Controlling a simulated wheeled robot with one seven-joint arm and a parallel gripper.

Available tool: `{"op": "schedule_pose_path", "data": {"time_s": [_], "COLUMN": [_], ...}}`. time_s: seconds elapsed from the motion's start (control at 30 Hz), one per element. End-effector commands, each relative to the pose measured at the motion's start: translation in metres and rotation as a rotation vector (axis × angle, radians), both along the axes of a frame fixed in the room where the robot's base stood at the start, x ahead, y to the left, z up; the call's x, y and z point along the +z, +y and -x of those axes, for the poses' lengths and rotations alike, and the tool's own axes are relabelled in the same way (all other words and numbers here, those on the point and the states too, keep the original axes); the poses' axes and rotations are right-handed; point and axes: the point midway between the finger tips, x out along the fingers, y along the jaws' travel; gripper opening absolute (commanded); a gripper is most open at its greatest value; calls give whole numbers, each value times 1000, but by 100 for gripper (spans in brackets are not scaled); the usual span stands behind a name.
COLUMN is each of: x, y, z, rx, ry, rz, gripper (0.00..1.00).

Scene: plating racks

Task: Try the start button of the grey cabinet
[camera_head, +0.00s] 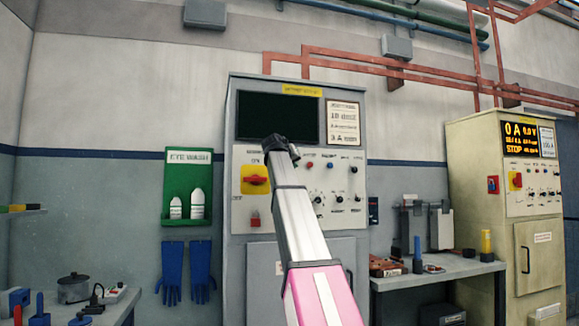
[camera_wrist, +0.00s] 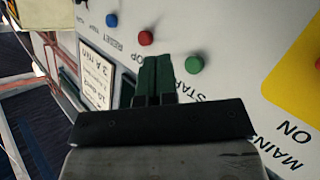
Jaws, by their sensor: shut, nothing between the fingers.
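The grey cabinet (camera_head: 232,130) stands against the wall, with a dark screen (camera_head: 270,117) above a light control panel. The green start button (camera_wrist: 194,64) shows in the wrist view, with part of its START label beside it. My gripper (camera_wrist: 157,62) is shut and empty, its dark fingertips just left of the green button. Whether they touch the button or the panel I cannot tell. In the head view my gripper (camera_head: 276,143) is in front of the panel's upper left, and my arm hides the start button there. A red stop button (camera_wrist: 146,38) is just beyond the fingertips.
A blue reset button (camera_wrist: 111,20) is farther along the row. The yellow mains switch plate (camera_head: 255,188) is left of my arm. A cream cabinet (camera_head: 478,200) stands at the right, and a green eye wash board (camera_head: 187,160) hangs at the left.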

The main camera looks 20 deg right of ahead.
Motion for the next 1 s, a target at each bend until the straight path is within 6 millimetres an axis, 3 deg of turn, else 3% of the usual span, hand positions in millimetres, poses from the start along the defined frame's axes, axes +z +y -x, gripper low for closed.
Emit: {"op": "schedule_pose_path", "data": {"time_s": [0.1,0.33,1.0], "x": [1,1,0], "y": [0,0,0], "z": [-18,-39,-42], "rx": [0,0,0], "ry": [1,-1,-1], "rz": [1,1,1], "gripper": [0,0,0]}}
